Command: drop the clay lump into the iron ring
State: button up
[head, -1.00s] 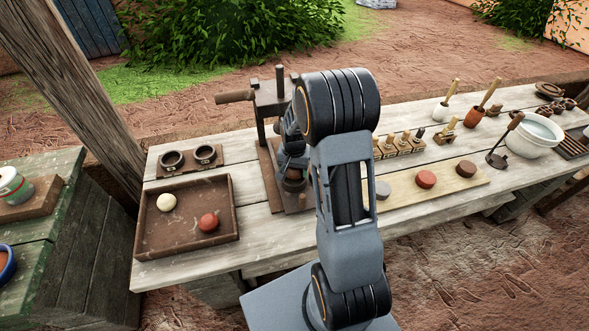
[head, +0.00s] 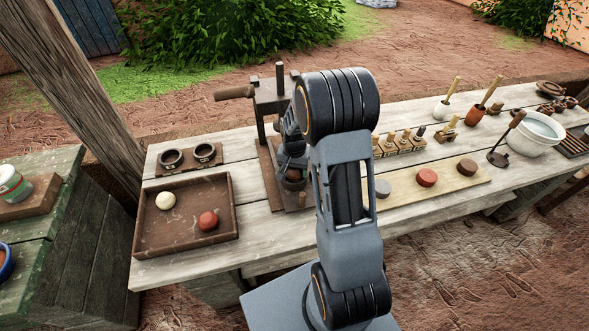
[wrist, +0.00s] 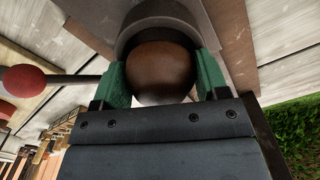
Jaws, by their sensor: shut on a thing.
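A brown, rounded clay lump (wrist: 160,72) sits between the two green fingertips of my gripper (wrist: 160,82), which is shut on it. A dark grey iron ring (wrist: 150,14) shows just beyond the lump at the top of the wrist view. The lump overlaps the ring's near side, and I cannot tell whether it touches the ring or is inside it. In the head view my gripper (head: 292,172) is low over the base of the press, with the lump (head: 293,176) partly visible under it. My arm hides part of this area, and the ring is not clear there.
The press frame (head: 270,98) with its side handle stands close behind my gripper. A brown tray (head: 150,238) with a pale ball and a red ball lies left. Two small dark cups (head: 171,159) stand behind it. A board (head: 452,186) with round discs lies right.

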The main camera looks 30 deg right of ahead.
jog(key=o, duration=1.1)
notch_tip(320, 180, up, 14)
jog(key=b, duration=0.1)
jog(key=s+a+r+n+t, duration=0.2)
jog(key=s+a+n, duration=0.1)
jog(key=s, duration=0.5)
jog(key=s+a+r+n+t, duration=0.2)
jog(key=s+a+r+n, duration=0.1)
jog(key=s+a, duration=0.3)
jog(key=shift+s+a+n, duration=0.15)
jog(key=shift+s+n, duration=0.65)
jog(key=shift+s, duration=0.25)
